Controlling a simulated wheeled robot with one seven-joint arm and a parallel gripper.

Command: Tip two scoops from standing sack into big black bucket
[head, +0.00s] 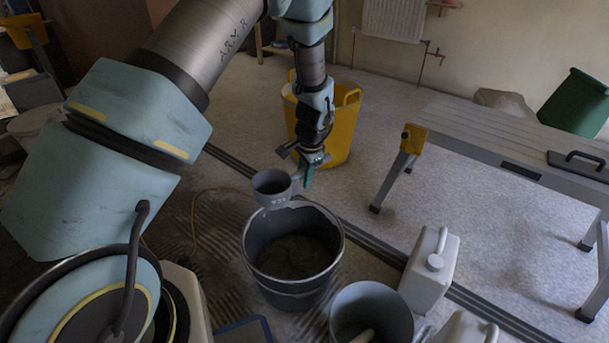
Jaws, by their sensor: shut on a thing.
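The big black bucket (250,245) stands on the floor near the middle of the head view, with dull grey-brown material inside. My gripper (309,168) is above the bucket's far side, shut on a grey scoop (273,198). The scoop looks like a round cup, roughly upright, over or just behind the bucket's far rim. Its inside is dark, and I cannot tell whether it holds anything. I cannot pick out the standing sack for sure; a pale beige shape (507,101) behind the bench is partly hidden.
A yellow tub (342,135) stands behind my gripper. A smaller grey bucket (345,300) and a white jerrycan (430,275) are right of the black bucket. A folding bench (480,130) fills the right, with a green bin (575,105) behind. Floor between tub and bench is clear.

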